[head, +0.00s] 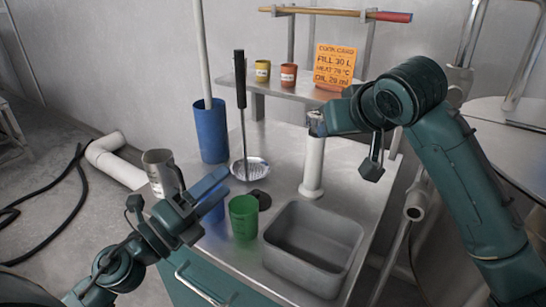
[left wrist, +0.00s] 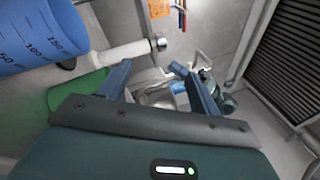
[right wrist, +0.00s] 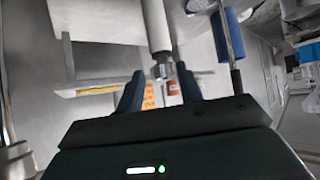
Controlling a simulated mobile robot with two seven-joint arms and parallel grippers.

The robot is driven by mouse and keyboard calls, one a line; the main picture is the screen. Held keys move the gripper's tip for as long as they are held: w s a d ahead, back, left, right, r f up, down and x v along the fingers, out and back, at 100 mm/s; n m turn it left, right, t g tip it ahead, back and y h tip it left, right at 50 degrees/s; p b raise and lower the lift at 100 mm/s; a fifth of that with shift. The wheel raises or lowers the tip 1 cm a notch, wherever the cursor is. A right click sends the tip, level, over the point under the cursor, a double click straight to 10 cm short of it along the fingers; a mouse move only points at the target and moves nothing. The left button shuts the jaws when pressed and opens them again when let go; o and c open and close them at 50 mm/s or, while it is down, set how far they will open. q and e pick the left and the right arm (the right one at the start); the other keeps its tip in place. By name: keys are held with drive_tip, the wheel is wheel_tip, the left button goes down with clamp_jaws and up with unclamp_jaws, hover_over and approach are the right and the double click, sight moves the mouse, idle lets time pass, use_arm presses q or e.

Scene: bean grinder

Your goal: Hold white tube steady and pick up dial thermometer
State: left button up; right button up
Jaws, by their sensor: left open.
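The white tube (head: 313,165) stands upright on the steel table, behind the grey basin. A small dark and metallic piece (head: 316,122) sits at its top; I cannot tell if this is the dial thermometer. The tube also shows in the left wrist view (left wrist: 110,53) and the right wrist view (right wrist: 155,25). My right gripper (right wrist: 160,72) is at the tube's top, fingers apart, with the metallic end between or just beyond them.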

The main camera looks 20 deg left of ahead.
sight(319, 163)
use_arm(q)
drive_tip(key=w+d+m+g+h, duration=0.1)
drive_tip(key=w+d+m+g, duration=0.2)
drive_tip(key=d+m, duration=0.1)
drive_tip(key=w+d+m+g+h, duration=0.1)
drive_tip(key=w+d+m+g, duration=0.2)
drive_tip(key=m, duration=0.3)
drive_tip(key=w+d+m+g+h, duration=0.1)
drive_tip(key=w+d+m+g, duration=0.2)
drive_tip(key=d+m, duration=0.2)
drive_tip(key=shift+w+r+m+h, duration=0.2)
drive_tip(key=shift+m+h, duration=0.1)
drive_tip(key=shift+h, duration=0.1)
drive_tip(key=w+a+m+y, duration=0.1)
drive_tip(key=w+a+y, duration=0.3)
drive_tip(key=a, duration=0.2)
drive_tip(key=x, duration=1.3)
drive_tip(key=shift+f, duration=0.25)
drive_tip(key=shift+c, duration=0.4)
drive_tip(key=c, duration=1.2)
